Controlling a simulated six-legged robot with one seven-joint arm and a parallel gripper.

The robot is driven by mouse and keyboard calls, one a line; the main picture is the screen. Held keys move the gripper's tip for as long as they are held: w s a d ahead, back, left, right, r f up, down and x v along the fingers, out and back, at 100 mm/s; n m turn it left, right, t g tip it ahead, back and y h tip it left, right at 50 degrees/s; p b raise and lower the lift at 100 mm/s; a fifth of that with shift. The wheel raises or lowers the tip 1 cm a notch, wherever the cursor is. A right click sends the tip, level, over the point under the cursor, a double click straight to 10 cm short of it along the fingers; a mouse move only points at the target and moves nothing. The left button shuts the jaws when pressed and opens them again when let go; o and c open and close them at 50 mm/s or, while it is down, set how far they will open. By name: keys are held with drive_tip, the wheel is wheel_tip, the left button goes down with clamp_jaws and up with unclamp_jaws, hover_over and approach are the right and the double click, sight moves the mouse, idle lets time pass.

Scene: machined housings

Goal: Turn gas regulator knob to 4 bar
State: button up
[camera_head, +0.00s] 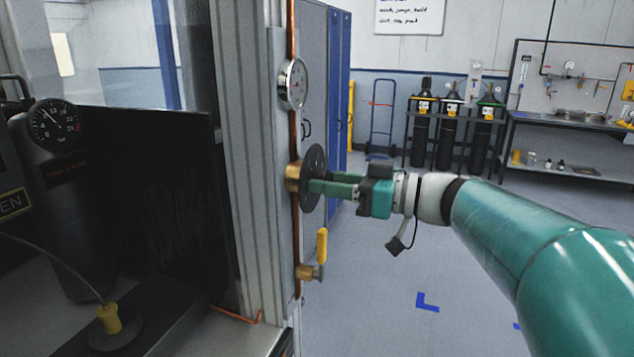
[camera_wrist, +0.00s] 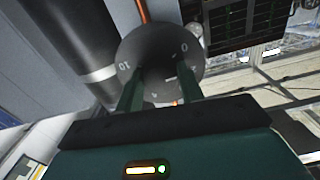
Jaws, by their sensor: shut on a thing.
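The gas regulator knob (camera_head: 315,165) is a dark round dial on a brass body (camera_head: 292,178), mounted on a vertical copper pipe at the cabinet's edge. In the wrist view the knob (camera_wrist: 158,50) shows white marks, with 0 at the right and 10 at the left; other marks are partly hidden by my fingers. My gripper (camera_head: 318,182) reaches in from the right, its two green fingers at the knob's face and shut on its middle part. A round white-faced gauge (camera_head: 294,84) sits above the knob on the pipe; its reading is too small to tell.
A yellow-handled valve (camera_head: 321,246) sits below the knob on the same pipe. A black gauge (camera_head: 54,124) and dark cylinder stand at the left. Gas cylinders (camera_head: 451,125) and a workbench are far back. The floor at the right is mostly clear.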

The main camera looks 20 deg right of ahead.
drive_tip(key=m, duration=1.3)
drive_tip(key=shift+s, duration=0.1)
drive_tip(key=shift+m, duration=0.3)
drive_tip(key=o, duration=1)
drive_tip(key=shift+s+d+r, duration=0.1)
drive_tip(key=v, duration=1.3)
drive_tip(key=shift+s+d, duration=0.2)
drive_tip(key=shift+d, duration=0.05)
